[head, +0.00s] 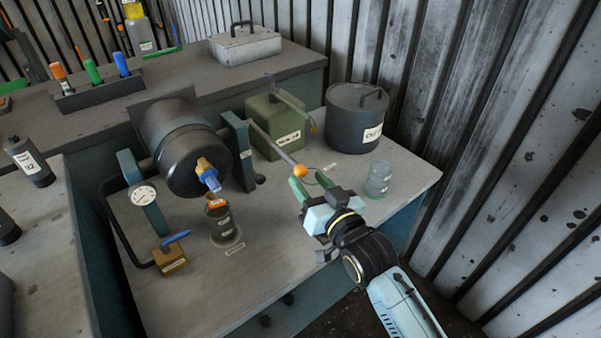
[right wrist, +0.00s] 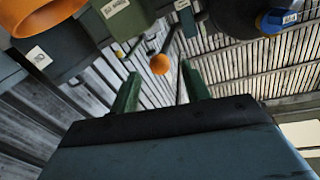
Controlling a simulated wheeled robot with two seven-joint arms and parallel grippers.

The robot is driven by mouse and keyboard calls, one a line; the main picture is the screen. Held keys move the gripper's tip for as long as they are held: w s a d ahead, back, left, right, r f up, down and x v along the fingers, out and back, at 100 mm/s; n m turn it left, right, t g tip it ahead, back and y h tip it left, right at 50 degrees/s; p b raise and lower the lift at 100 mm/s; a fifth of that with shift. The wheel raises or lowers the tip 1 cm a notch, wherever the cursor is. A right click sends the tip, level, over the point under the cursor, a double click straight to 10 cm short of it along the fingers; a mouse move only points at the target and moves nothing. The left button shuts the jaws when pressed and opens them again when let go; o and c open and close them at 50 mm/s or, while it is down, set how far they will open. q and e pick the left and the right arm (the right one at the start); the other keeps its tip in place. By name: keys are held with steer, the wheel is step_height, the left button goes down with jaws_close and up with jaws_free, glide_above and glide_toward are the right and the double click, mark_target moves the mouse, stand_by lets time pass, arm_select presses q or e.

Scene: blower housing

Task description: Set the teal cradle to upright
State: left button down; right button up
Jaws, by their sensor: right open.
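The teal cradle has two teal posts, one at the left (head: 134,172) and one at the right (head: 238,150), with a dark drum (head: 165,128) between them. The drum lies tipped over, its round end facing the front, with a yellow and blue fitting (head: 207,173) on it. A grey lever runs from the right post to an orange knob (head: 299,171). My right gripper (head: 311,182) is open, its green fingers close to the knob. In the right wrist view the knob (right wrist: 160,64) shows between and beyond the fingertips; contact cannot be told. My left gripper is out of view.
A dark jar (head: 222,222) stands below the fitting. A glass jar (head: 379,179), a lidded dark pot (head: 355,117) and a green canister (head: 274,128) stand at the right and back. A gauge (head: 144,195) is on the left post. The bench's front middle is clear.

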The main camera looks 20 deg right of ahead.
mark_target(304, 175)
steer(key=shift+w+a+b, duration=0.2)
steer(key=shift+w, duration=0.95)
steer(key=shift+w+a+b, duration=0.2)
steer(key=shift+w, duration=0.95)
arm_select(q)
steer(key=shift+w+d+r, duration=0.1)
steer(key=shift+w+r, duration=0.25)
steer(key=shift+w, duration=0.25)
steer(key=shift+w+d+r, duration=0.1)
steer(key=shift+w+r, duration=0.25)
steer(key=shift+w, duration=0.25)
arm_select(e)
jaws_close()
